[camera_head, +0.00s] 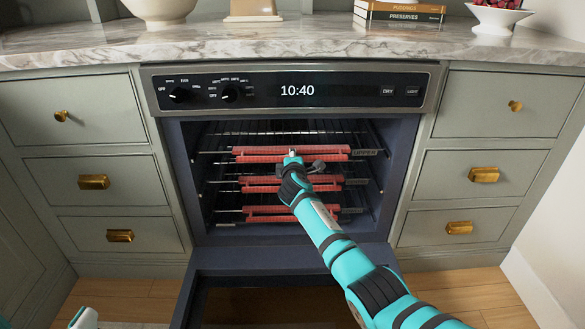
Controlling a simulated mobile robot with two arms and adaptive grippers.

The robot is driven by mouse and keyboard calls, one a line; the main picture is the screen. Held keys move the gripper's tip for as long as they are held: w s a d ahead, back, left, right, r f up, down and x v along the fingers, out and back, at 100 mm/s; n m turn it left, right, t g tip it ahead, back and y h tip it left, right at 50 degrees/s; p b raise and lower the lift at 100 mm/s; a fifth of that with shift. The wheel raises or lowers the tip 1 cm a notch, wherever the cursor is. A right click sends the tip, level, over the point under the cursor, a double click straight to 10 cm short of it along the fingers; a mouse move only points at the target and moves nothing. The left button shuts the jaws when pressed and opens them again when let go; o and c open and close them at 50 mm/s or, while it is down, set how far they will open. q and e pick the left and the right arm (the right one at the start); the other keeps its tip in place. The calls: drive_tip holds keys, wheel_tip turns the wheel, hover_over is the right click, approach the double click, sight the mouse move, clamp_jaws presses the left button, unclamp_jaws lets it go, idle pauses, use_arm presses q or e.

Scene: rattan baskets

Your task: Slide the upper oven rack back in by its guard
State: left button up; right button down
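The oven (297,120) stands open, with its door (230,262) lowered toward me. Inside are three wire racks with red guards along their fronts. The upper rack's guard (255,150) is the topmost red bar, with a label (366,153) at its right end that seems to read "UPPER". My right gripper (292,157) is at the middle of this guard, appearing to touch or nearly touch it. Its fingers are small and partly hidden by my wrist, so I cannot tell whether they are shut.
The middle guard (258,180) and lower guard (262,211) sit below, partly behind my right arm. Drawers with brass pulls flank the oven. The marble counter (250,38) above holds a bowl (160,10), books (400,12) and a fruit dish (497,16).

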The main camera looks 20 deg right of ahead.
drive_tip(key=shift+w+d+r+b, duration=0.2)
drive_tip(key=shift+w+b, duration=0.15)
drive_tip(key=shift+w, duration=0.3)
drive_tip(key=shift+w+d+r+b, duration=0.15)
drive_tip(key=shift+w+b, duration=0.15)
drive_tip(key=shift+w, duration=0.3)
drive_tip(key=c, duration=2)
unclamp_jaws()
drive_tip(key=shift+c, duration=0.2)
drive_tip(key=o, duration=0.7)
drive_tip(key=shift+c, duration=0.2)
drive_tip(key=shift+o, duration=1)
drive_tip(key=shift+f, duration=0.1)
drive_tip(key=shift+s, duration=0.1)
drive_tip(key=shift+s+f, duration=0.1)
drive_tip(key=v, duration=1.1)
drive_tip(key=shift+s, duration=0.35)
